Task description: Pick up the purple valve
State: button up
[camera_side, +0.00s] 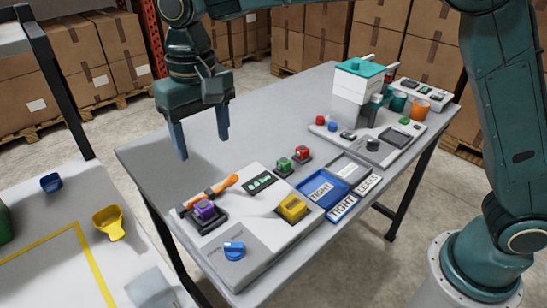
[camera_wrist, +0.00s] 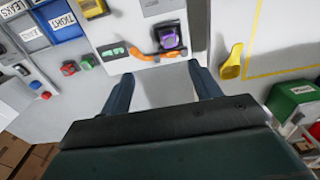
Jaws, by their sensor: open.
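The purple valve (camera_side: 205,210) sits in a dark holder at the left end of the light grey board (camera_side: 262,262) on the table. An orange handle-like piece (camera_side: 222,187) lies right beside it. In the wrist view the purple valve (camera_wrist: 169,40) is near the top, beyond my fingertips, with the orange piece (camera_wrist: 157,56) next to it. My gripper (camera_side: 203,146) is open and empty, raised above the table behind the board. Its two fingers also show in the wrist view (camera_wrist: 164,78), apart with nothing between them.
A yellow block (camera_side: 292,208) and blue knob (camera_side: 234,251) share the board. A yellow scoop (camera_side: 109,222) lies on the separate left table. The table's back left is bare.

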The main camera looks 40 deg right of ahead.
jog(key=shift+w+a+f, duration=0.2)
jog(key=shift+a+f, duration=0.45)
jog(key=shift+a, duration=0.3)
send_over(204, 206)
notch_tip(204, 206, down, 8)
jog(key=shift+s+d+f, duration=0.1)
jog(key=shift+d+f, duration=0.05)
jog(key=shift+f, duration=0.2)
jog(key=shift+f, duration=0.1)
jog(key=shift+f, duration=2.5)
jog(key=shift+c, duration=0.2)
jog(key=c, duration=1.1)
